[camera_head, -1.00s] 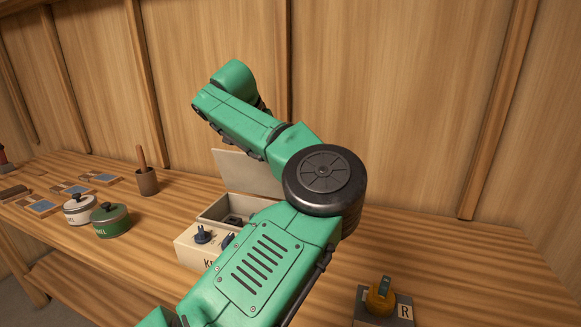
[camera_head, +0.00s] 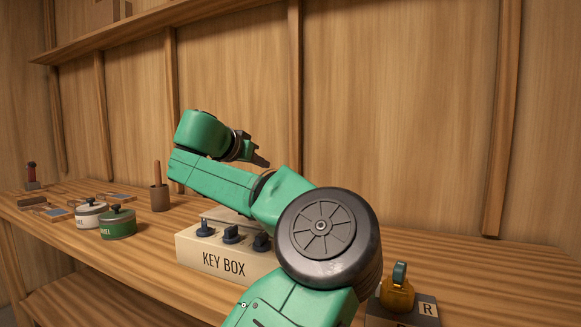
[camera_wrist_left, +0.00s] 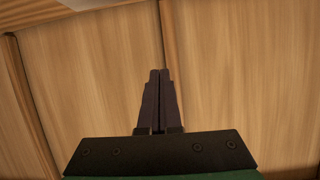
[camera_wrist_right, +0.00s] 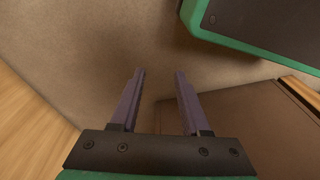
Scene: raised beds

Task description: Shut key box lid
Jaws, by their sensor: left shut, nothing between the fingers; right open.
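The cream key box (camera_head: 222,262), with dark blue knobs on its front ledge, stands on the bench in the head view. Its pale lid (camera_head: 222,214) shows as a low strip behind the knobs. No upright panel is visible there now, but my left arm hides much of it, so I cannot tell if the lid is fully down. My left gripper (camera_head: 261,161) is up in the air above and behind the box, apart from it. Its fingers are together and empty in the left wrist view (camera_wrist_left: 159,100). My right gripper (camera_wrist_right: 160,100) is open and empty, seen only in the right wrist view.
A white pot (camera_head: 89,214), a green pot (camera_head: 118,224) and a brown cup with a stick (camera_head: 159,198) stand left of the box. A yellow object with a teal handle (camera_head: 397,293) sits on a block marked R at the right. The wooden wall is behind.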

